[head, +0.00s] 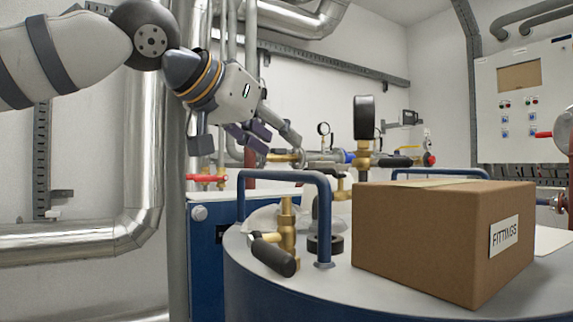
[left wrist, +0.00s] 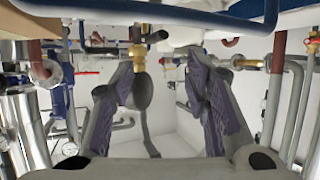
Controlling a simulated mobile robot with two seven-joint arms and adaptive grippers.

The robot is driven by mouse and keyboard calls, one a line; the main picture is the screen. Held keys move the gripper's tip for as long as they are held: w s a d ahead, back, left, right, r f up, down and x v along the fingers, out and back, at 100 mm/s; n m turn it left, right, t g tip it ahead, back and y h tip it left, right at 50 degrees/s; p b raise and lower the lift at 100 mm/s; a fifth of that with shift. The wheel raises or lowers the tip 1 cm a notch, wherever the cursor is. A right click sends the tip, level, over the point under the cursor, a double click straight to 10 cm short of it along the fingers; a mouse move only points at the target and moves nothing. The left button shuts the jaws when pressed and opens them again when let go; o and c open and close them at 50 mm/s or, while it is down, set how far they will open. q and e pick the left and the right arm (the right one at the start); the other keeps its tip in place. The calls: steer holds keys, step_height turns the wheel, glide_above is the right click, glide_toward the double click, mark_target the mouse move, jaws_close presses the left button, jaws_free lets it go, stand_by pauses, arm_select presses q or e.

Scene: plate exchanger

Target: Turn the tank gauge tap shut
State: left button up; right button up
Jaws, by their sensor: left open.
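The tank gauge tap (head: 362,160) is a brass fitting above the blue tank, with a dark gauge (head: 364,117) seen edge-on on top. Its black lever (head: 395,161) points right in the head view, roughly level. My left gripper (head: 272,143) is open and empty, to the left of the tap and apart from its lever. In the left wrist view, the gripper (left wrist: 160,75) shows spread purple-padded fingers. The brass tap (left wrist: 138,58) appears upside down there, beyond the left fingertip, which partly overlaps it. The tap's lower stem is hidden behind the box in the head view. My right gripper is not in view.
A cardboard box marked FITTINGS (head: 430,240) stands on the tank (head: 300,290), in front of the tap. A blue rail (head: 284,177) and a brass valve with a black lever (head: 273,255) rise at the tank's left. Pipes and gauges line the back wall.

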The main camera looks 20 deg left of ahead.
mark_target(325, 173)
arm_select(q)
steer(key=x, duration=1.1)
steer(key=shift+s+d, duration=0.15)
